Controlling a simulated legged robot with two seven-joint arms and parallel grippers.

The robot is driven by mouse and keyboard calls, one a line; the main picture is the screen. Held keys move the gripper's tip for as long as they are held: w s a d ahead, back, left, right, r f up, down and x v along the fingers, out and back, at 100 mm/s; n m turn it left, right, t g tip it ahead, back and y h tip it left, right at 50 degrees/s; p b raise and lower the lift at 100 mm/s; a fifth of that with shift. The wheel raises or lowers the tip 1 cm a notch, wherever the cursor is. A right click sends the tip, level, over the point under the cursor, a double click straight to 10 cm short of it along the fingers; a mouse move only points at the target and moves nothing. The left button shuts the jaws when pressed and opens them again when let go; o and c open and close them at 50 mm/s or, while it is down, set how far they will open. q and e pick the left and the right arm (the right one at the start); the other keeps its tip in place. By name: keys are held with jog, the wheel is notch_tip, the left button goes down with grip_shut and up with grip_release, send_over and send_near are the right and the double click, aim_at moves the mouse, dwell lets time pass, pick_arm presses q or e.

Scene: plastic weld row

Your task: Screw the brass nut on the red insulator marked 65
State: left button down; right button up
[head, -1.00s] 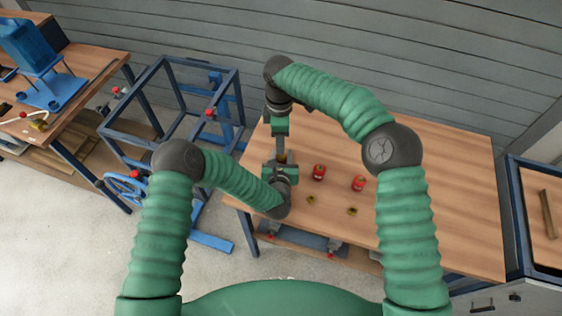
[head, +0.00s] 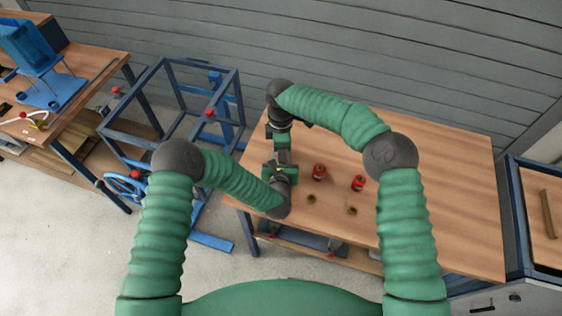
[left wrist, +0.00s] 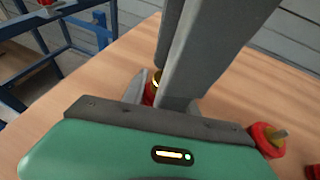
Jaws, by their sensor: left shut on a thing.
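My left gripper (head: 281,172) is low over the table's left part, shut on a red insulator (left wrist: 149,94), which shows between its fingers in the left wrist view. A brass nut (left wrist: 158,79) shows at the insulator's top. My right gripper (head: 283,158) is directly above my left one, its grey fingers (left wrist: 171,85) reaching down to the nut. Whether they grip it is hidden. Two more red insulators (head: 319,172) (head: 358,183) stand upright on the table; one also shows in the left wrist view (left wrist: 266,142). No number is readable.
Two small brass nuts (head: 311,199) (head: 352,211) lie on the wooden table (head: 450,200) in front of the standing insulators. The table's right half is clear. A blue metal frame (head: 150,80) stands to the left, a grey wall (head: 400,60) behind.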

jog(key=shift+f, duration=0.2)
jog(key=shift+c, duration=0.4)
grip_shut()
jog(key=shift+m, duration=0.5)
jog(key=shift+o, duration=0.7)
grip_release()
